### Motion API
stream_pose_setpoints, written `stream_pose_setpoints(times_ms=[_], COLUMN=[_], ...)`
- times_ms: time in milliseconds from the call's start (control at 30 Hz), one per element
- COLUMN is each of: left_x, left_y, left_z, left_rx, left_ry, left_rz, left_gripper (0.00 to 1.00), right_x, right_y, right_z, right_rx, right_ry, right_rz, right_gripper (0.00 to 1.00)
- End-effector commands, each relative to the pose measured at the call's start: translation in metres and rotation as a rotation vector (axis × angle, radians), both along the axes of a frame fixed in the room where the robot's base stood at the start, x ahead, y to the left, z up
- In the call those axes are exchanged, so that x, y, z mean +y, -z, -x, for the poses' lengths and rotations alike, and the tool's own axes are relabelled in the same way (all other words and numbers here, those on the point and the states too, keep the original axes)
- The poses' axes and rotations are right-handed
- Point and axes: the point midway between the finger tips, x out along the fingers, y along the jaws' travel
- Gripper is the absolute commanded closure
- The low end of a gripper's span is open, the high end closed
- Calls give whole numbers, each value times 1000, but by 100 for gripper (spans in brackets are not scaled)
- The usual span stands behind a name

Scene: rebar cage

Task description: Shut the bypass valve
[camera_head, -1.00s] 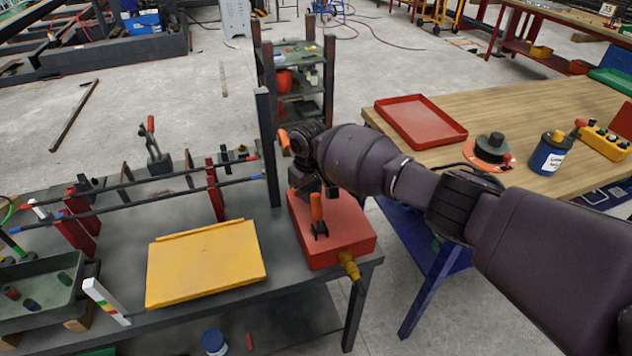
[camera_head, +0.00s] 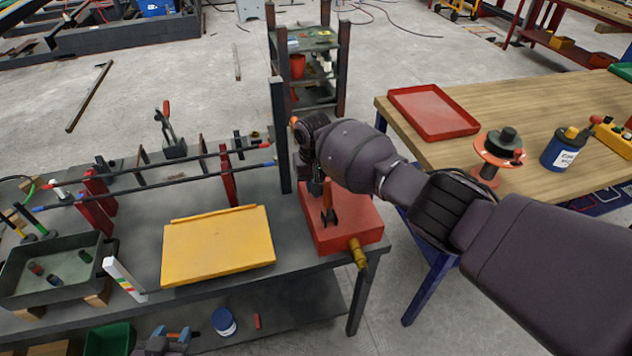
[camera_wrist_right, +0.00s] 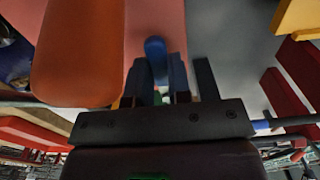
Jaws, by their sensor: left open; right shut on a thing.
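A red box (camera_head: 345,225) with a brass fitting (camera_head: 357,252) sits at the right end of the dark bench. I cannot tell which part is the bypass valve. My right gripper is over the box, its fingers hidden in the head view. In the right wrist view the right gripper (camera_wrist_right: 160,85) is shut on a blue-tipped part (camera_wrist_right: 155,50), beside a large orange handle (camera_wrist_right: 78,50).
A yellow panel (camera_head: 218,247) lies left of the box. Dark bars on red posts (camera_head: 229,175) run behind it, and a dark post (camera_head: 280,135) rises near my wrist. A grey tray (camera_head: 45,292) is at left. A wooden table (camera_head: 400,115) stands at right.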

Motion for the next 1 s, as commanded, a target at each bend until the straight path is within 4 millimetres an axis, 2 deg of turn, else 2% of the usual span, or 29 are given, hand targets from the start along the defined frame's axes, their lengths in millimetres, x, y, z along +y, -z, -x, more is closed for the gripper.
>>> stream_pose_setpoints(times_ms=[167, 200, 367, 733, 867, 1000], left_x=[0, 0, 0, -1, -1, -1], left_y=[1, 1, 1, -3, -7, -11], left_z=[2, 2, 2, -3, -4, -4], left_rx=[5, 4, 3, -7, -9, -10], left_ry=[-2, -2, -1, 1, 2, 2], left_rz=[0, 0, 1, 1, 0, 1], left_gripper=[57, 57, 57, 57, 57, 57], right_x=[1, 1, 0, 0, 0, 0], right_y=[-1, -1, -1, -5, -21, -47], right_z=[-1, -1, -1, -1, -1, -1], right_rx=[-2, -2, -2, -2, -3, -5], right_ry=[3, 3, 2, 1, 0, 0], right_rz=[-3, -3, -1, -1, -2, -2], right_gripper=[100, 80, 55, 55, 55, 55])
